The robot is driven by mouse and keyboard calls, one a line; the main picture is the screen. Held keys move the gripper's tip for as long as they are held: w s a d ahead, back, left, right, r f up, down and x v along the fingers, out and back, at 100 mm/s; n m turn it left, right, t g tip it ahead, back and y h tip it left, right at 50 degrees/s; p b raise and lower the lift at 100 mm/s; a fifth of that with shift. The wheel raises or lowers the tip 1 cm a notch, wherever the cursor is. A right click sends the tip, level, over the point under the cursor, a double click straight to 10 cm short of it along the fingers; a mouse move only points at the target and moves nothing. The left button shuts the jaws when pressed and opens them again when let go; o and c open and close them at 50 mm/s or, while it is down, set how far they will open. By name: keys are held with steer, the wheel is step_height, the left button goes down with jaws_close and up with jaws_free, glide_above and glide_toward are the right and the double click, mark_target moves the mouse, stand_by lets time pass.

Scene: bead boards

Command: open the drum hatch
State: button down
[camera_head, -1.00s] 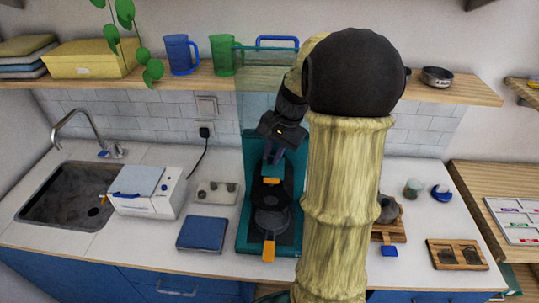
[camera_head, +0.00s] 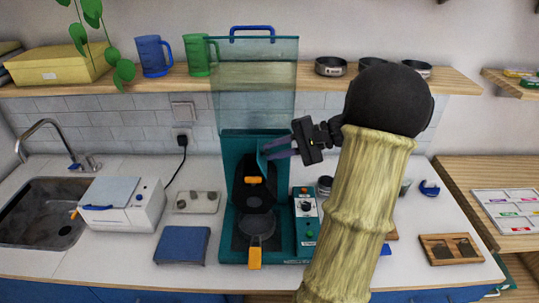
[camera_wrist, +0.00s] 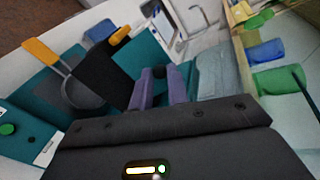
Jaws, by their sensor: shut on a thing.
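A teal machine (camera_head: 226,200) stands on the counter, its clear hood (camera_head: 255,90) raised with a blue handle on top. Inside is a black drum part (camera_head: 253,195) with an orange tab (camera_head: 253,180); the tab also shows in the wrist view (camera_wrist: 118,35). A small teal flap (camera_head: 262,162), apparently the hatch, stands upright at the drum's upper right. My gripper (camera_head: 270,150) reaches in from the right, its purple fingers closed at this flap. In the wrist view, my fingers (camera_wrist: 161,73) stand close together; the exact grip is hard to see.
A grey pan with an orange handle (camera_head: 254,258) sits low in the machine. A control box (camera_head: 306,225) with knobs is at its right. A blue pad (camera_head: 182,245) and a white appliance (camera_head: 122,205) lie left. A shelf (camera_head: 135,88) with mugs runs behind.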

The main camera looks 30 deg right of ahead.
steer(key=shift+s+d+f+t+y+b, duration=0.3)
steer(key=shift+d+f+t+y+b, duration=0.35)
steer(key=shift+y, duration=0.5)
steer(key=shift+s+d+f+t+y+b, duration=0.2)
steer(key=shift+s+f+t+y+b, duration=0.15)
steer(key=shift+t+y+b, duration=0.45)
steer(key=shift+s+d+f+t+y+b, duration=0.25)
steer(key=shift+d+f+t+y+b, duration=0.45)
steer(key=shift+y, duration=0.75)
steer(key=shift+a+r+t+p, duration=0.15)
steer(key=shift+a+t+p, duration=0.1)
steer(key=shift+p, duration=0.05)
steer(key=c, duration=1.4)
jaws_free()
steer(key=shift+o, duration=0.2)
steer(key=b+v, duration=0.2)
steer(key=v, duration=1.5)
steer(key=shift+d+b, duration=0.15)
steer(key=shift+b, duration=0.2)
